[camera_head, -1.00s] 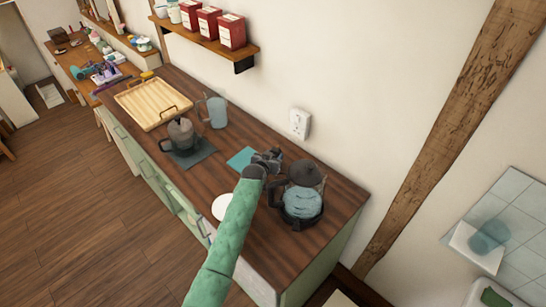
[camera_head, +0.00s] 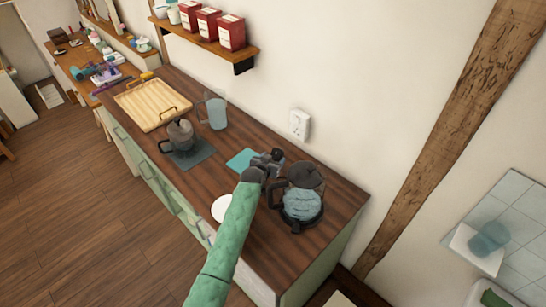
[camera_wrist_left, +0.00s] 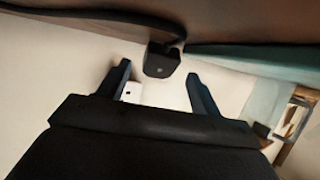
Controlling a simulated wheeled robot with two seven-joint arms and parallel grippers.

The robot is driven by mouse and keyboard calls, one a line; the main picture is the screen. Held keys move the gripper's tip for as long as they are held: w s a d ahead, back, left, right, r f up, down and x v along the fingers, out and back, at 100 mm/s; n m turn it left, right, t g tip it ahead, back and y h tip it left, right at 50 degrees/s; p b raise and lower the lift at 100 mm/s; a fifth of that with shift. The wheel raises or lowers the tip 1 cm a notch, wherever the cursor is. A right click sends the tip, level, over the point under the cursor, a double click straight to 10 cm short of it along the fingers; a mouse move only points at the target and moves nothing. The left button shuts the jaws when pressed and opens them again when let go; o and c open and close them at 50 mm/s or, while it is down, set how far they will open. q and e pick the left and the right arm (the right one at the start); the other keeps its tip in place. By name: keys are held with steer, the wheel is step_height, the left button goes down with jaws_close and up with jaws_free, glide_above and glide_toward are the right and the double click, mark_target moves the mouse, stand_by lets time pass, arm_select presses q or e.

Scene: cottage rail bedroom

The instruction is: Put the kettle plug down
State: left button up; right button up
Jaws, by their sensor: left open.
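The kettle plug (camera_wrist_left: 162,60) is a small dark block with a cord behind it. In the left wrist view it lies against the brown worktop (camera_head: 322,188), just beyond and between my fingertips, with gaps on both sides. My left gripper (camera_head: 268,164) is open over the worktop, between the teal mat (camera_head: 240,160) and the kettle. Its two fingers also show apart in the left wrist view (camera_wrist_left: 158,74). The kettle (camera_head: 302,203), glass with a dark lid and handle, stands upright to the right of the gripper. My right gripper is not in view.
A white wall socket (camera_head: 299,124) is behind the worktop. A white round plate (camera_head: 222,208) lies left of my arm. A dark pot (camera_head: 181,134) on a grey mat, a clear jug (camera_head: 216,111) and a wooden tray (camera_head: 153,103) stand farther left. A shelf (camera_head: 205,42) hangs above.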

arm_select(q)
steer(key=v, duration=0.9)
steer(key=shift+s+a+r, duration=0.15)
steer(key=shift+a+r, duration=0.05)
steer(key=shift+r, duration=0.15)
steer(key=shift+v, duration=0.85)
